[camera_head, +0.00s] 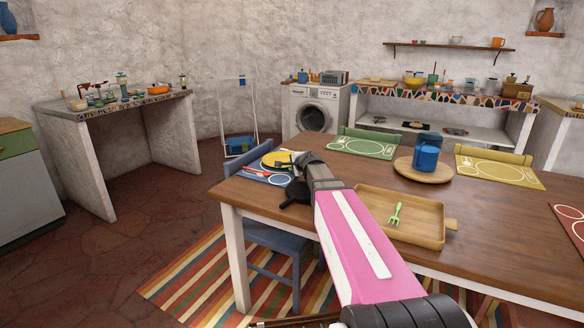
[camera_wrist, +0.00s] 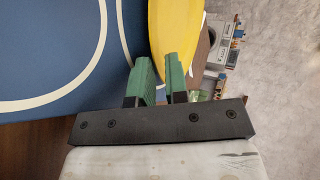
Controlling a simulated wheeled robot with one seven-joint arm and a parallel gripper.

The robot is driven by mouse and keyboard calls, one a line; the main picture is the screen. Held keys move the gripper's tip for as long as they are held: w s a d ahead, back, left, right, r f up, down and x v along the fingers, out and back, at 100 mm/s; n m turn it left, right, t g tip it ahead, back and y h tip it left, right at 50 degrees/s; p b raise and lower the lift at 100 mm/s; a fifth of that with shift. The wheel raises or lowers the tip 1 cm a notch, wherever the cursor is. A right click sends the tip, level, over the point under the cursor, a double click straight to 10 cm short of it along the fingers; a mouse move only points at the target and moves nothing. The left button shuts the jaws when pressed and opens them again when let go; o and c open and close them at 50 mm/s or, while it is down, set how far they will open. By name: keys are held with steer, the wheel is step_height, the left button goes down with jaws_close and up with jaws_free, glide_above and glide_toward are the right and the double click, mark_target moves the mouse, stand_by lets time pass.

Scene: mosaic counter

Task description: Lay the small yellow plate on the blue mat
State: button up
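The small yellow plate (camera_head: 271,160) is over the far side of the blue mat (camera_head: 250,175), at the left end of the table. In the wrist view the yellow plate (camera_wrist: 172,30) shows as a narrow curved strip, its rim between my green fingertips. My gripper (camera_wrist: 162,72) is closed on that rim; in the head view my gripper (camera_head: 291,170) is partly hidden by my arm. The blue mat (camera_wrist: 50,60) fills the left of the wrist view, with white printed curves. I cannot tell whether the plate touches the mat.
A wooden tray (camera_head: 425,233) with a green fork (camera_head: 395,216) lies right of my arm. A blue jar (camera_head: 427,152) stands on a round board. Green (camera_head: 342,147) and yellow (camera_head: 525,179) mats lie farther off. A blue chair (camera_head: 272,241) stands at the table's left.

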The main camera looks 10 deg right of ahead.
steer(key=v, duration=1.1)
